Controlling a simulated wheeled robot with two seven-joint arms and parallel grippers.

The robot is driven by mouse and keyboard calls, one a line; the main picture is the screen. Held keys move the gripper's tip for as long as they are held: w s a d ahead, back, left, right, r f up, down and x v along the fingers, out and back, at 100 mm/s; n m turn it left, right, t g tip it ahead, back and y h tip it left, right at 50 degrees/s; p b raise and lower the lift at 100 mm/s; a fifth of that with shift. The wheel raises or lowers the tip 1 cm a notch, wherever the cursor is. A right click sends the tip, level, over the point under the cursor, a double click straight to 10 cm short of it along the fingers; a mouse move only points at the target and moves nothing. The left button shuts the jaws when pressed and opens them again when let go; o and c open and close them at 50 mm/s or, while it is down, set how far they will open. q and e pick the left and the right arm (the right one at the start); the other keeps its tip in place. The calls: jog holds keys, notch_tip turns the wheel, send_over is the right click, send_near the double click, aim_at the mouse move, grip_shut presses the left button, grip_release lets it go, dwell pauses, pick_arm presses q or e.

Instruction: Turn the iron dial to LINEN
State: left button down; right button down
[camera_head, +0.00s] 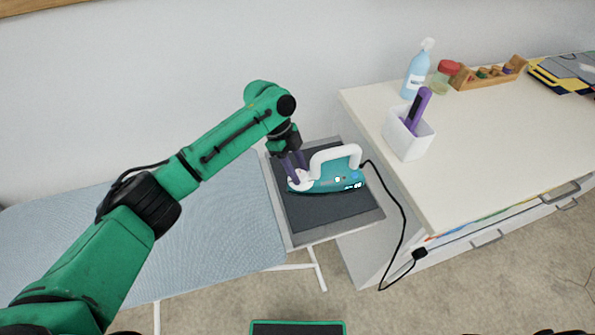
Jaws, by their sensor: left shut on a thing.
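The teal iron (338,176) with a white handle rests on the dark rest pad (325,209) at the right end of the ironing board. My left gripper (299,181) points down at the left end of the iron, with its purple fingers shut on the round white iron dial (302,184). The fingers partly cover the dial, and its markings are too small to read. My right gripper is not in view.
The pale blue ironing board (215,220) lies under my left arm. A white cabinet (470,150) at right carries a spray bottle (416,74), a white holder (408,137) and a wooden tray (489,76). A black cord (404,222) runs from the iron.

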pick_arm(q)
jog(key=shift+m, duration=0.3)
jog(key=shift+c, duration=2.2)
grip_release()
jog(key=b+v, duration=0.2)
jog(key=v, duration=1.2)
jog(key=shift+r, duration=0.35)
jog(key=shift+w+d, duration=0.1)
jog(key=shift+w, duration=0.05)
